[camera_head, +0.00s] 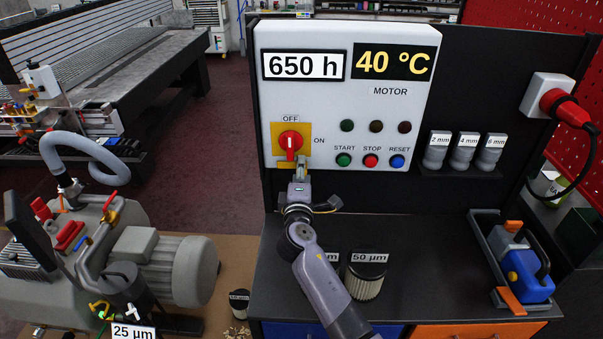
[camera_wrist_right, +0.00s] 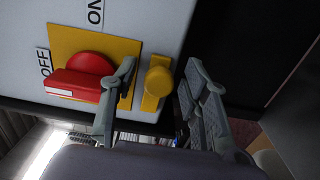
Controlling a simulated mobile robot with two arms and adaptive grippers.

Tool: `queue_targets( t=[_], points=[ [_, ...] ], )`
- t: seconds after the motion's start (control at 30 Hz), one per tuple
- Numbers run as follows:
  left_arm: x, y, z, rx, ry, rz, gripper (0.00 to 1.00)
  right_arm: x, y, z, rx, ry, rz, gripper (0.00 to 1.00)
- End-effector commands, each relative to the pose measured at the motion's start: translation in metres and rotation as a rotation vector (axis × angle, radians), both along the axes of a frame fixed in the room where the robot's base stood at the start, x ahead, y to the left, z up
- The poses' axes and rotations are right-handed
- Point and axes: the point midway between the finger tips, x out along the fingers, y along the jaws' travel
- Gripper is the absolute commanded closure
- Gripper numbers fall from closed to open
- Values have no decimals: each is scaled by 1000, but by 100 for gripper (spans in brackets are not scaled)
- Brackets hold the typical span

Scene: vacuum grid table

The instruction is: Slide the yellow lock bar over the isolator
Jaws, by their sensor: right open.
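The isolator is a red rotary handle (camera_head: 291,142) on a yellow plate beside OFF and ON labels; its handle points to OFF. The handle (camera_wrist_right: 85,78) fills the left of the right wrist view. The yellow lock bar (camera_wrist_right: 156,88), with a round yellow knob, sits beside the plate there, apart from the handle. My right gripper (camera_wrist_right: 160,98) is open, one finger on each side of the lock bar; contact cannot be told. In the head view my right gripper (camera_head: 300,185) is just below the plate and partly hides the bar. My left gripper is not in view.
The white panel (camera_head: 375,110) has START, STOP and RESET buttons. Filter canisters (camera_head: 366,277) stand on the black bench behind my right arm. A blue tool (camera_head: 527,275) lies in a tray at right. A grey pump (camera_head: 150,262) stands at left.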

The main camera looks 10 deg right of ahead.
Motion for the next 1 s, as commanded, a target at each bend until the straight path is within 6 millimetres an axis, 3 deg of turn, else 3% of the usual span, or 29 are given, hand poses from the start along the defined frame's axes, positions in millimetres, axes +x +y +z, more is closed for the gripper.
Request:
queue_targets(
  t=[0.33,0.7,1.0],
  points=[
    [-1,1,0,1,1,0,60,-10,3,0,1,-1,1,58],
    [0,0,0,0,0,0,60,-82,24,-1,2,2,1,58],
    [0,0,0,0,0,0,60,-114,33,0,0,1,-1,58]
  ],
)
